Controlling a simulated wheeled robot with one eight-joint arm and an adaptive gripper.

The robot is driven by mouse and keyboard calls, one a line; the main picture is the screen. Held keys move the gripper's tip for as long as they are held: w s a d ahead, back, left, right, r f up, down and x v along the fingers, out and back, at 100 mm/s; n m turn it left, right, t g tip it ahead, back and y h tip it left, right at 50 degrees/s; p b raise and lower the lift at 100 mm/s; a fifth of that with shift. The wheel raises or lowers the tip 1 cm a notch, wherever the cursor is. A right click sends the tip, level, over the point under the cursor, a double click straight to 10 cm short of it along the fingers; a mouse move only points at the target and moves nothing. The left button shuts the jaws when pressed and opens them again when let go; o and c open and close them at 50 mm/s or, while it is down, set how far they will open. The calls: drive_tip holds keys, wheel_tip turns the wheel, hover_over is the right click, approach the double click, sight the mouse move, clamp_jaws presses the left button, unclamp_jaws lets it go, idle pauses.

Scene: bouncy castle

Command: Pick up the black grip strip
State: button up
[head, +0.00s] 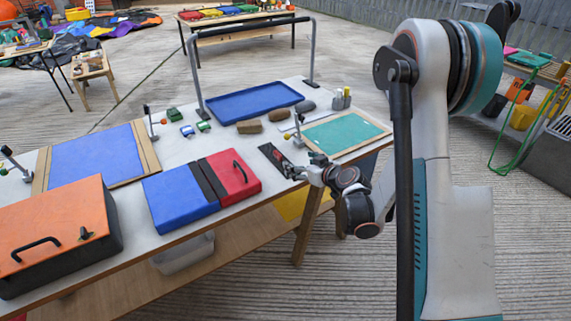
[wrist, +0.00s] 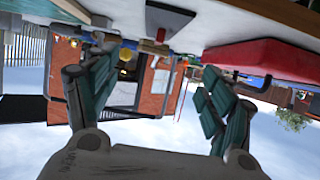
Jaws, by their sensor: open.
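A flat black strip (head: 268,151), which looks like the black grip strip, lies on the white table to the right of the red pad. My gripper (head: 298,167) is at the strip's near right end, low over the table's front edge, and hides part of it. I cannot tell whether they touch. In the wrist view, which is upside down, my gripper (wrist: 158,68) has its two fingers wide apart with nothing held between them. I cannot make out the strip for certain there.
The red pad (head: 232,180) and blue pad (head: 178,197) lie left of the strip. A green board (head: 345,133) lies to the right, brown blocks (head: 249,126) and a blue tray (head: 252,103) behind. An orange-lidded box (head: 60,225) stands far left. The red pad also shows in the wrist view (wrist: 262,55).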

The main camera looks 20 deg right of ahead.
drive_tip(key=p, duration=0.3)
approach(281, 157)
drive_tip(key=x, duration=0.4)
drive_tip(key=shift+d, duration=0.1)
drive_tip(key=shift+b+x, duration=1.55)
drive_tip(key=shift+x, duration=1.45)
drive_tip(key=shift+r, duration=0.1)
drive_tip(key=c, duration=1.2)
